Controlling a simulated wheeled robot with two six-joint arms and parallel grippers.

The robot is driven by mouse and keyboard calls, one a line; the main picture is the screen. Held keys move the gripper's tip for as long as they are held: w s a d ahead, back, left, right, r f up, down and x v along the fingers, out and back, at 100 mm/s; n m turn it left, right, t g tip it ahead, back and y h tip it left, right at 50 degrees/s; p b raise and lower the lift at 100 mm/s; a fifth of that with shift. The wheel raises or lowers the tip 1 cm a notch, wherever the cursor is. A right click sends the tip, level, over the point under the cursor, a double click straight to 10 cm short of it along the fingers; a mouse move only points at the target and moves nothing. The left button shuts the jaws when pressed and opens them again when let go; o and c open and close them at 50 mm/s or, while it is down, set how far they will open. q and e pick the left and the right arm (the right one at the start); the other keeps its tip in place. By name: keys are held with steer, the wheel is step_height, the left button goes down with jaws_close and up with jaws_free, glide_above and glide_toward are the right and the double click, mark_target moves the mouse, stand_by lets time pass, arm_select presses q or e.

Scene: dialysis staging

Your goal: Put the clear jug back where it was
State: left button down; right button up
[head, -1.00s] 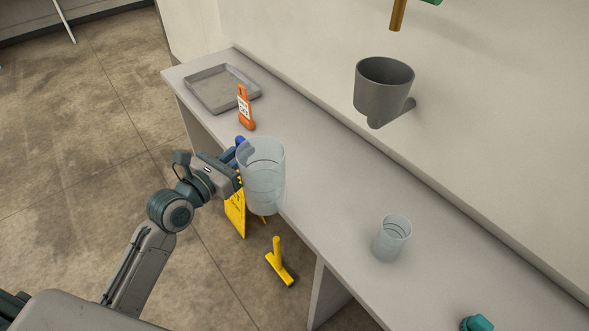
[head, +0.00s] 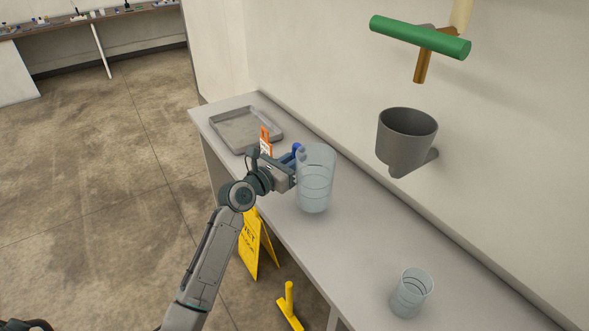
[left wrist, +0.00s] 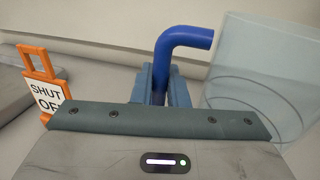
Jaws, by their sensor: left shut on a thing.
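The clear jug (head: 315,182) is upright over the counter, near its front edge, left of the middle. I cannot tell whether its base touches the counter. My left gripper (head: 293,174) reaches it from the left and is shut on its blue handle. In the left wrist view the bent blue handle (left wrist: 185,37) stands between the fingers (left wrist: 162,88), and the jug's clear wall (left wrist: 262,85) shows at the right. My right gripper is not in view.
A smaller clear beaker (head: 412,293) stands farther right on the counter (head: 365,235). An orange shut-off tag (head: 265,141) and a grey tray (head: 240,131) are at the left. A grey wall cup (head: 407,135) hangs behind. A yellow wet-floor sign (head: 250,248) stands below.

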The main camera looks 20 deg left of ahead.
arm_select(q)
steer(key=shift+f, duration=1.7)
steer(key=c, duration=1.4)
jaws_free()
steer(key=shift+f, duration=0.15)
steer(key=shift+c, duration=0.2)
steer(key=v, duration=1.2)
steer(key=shift+b, duration=0.35)
